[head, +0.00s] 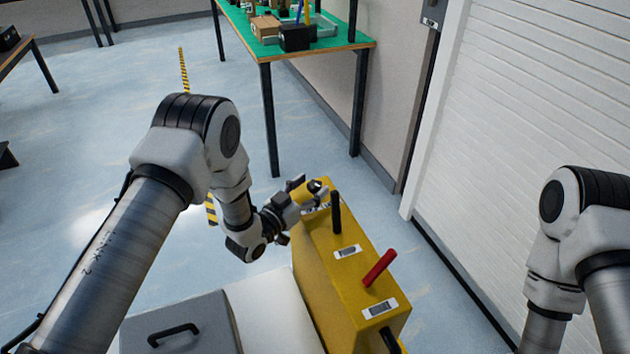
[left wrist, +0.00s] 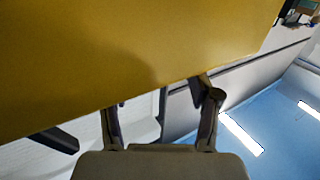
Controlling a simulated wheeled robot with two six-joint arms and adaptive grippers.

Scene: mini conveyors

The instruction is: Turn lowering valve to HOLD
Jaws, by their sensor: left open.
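A yellow control box (head: 330,265) carries an upright black lever (head: 336,213) and a tilted red lever (head: 379,268), each near a small white label. The label text is too small to read, so I cannot tell which control is the lowering valve. My left gripper (head: 306,198) is open at the far left end of the box, by a small yellow and dark part (head: 305,189) there. The fingers partly hide that part. In the left wrist view, my open left gripper (left wrist: 155,100) has its fingertips close to a large yellow surface (left wrist: 120,60); contact is unclear. My right gripper is out of view.
A grey lid with a black handle (head: 173,335) lies left of the box. A green-topped table (head: 345,43) with boxes stands behind. A white shutter (head: 530,100) stands at the right. Blue floor (head: 90,130) is open at the left.

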